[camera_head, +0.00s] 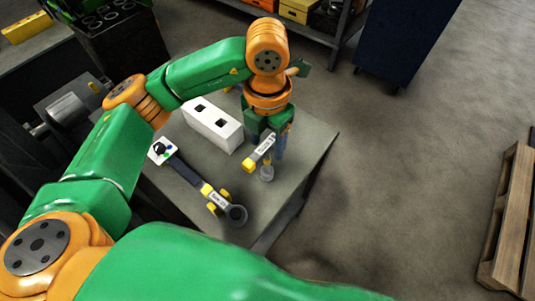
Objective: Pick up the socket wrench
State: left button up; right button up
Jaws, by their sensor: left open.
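My left gripper (268,140) points down over the right part of a grey table. It is open. A tool with a white label (262,149) and a yellow end (249,165) is right at its fingers, partly hidden by them. A small grey round piece (266,173) shows just below the fingers. A second, longer tool with a dark handle (184,171), a yellow-and-white labelled part and a dark ring end (236,215) lies across the table. The labels are too small to read, so I cannot tell which one is the socket wrench. My right gripper is not in view.
A white block with dark square holes (213,126) stands on the table (285,204) left of my gripper. A small card with coloured dots (161,151) lies at the left. A wooden pallet (511,226) is at the far right. The floor between is clear.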

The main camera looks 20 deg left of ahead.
aim_at(267, 171)
pick_arm(q)
notch_tip(267, 171, down, 4)
jog(key=shift+s+r+p, duration=0.15)
jog(key=shift+r+p, duration=0.05)
jog(key=shift+p, duration=0.3)
jog(key=shift+w+a+f, duration=0.1)
jog(key=shift+w+f, duration=0.05)
jog(key=shift+w, duration=0.05)
grip_shut()
dwell(0.8)
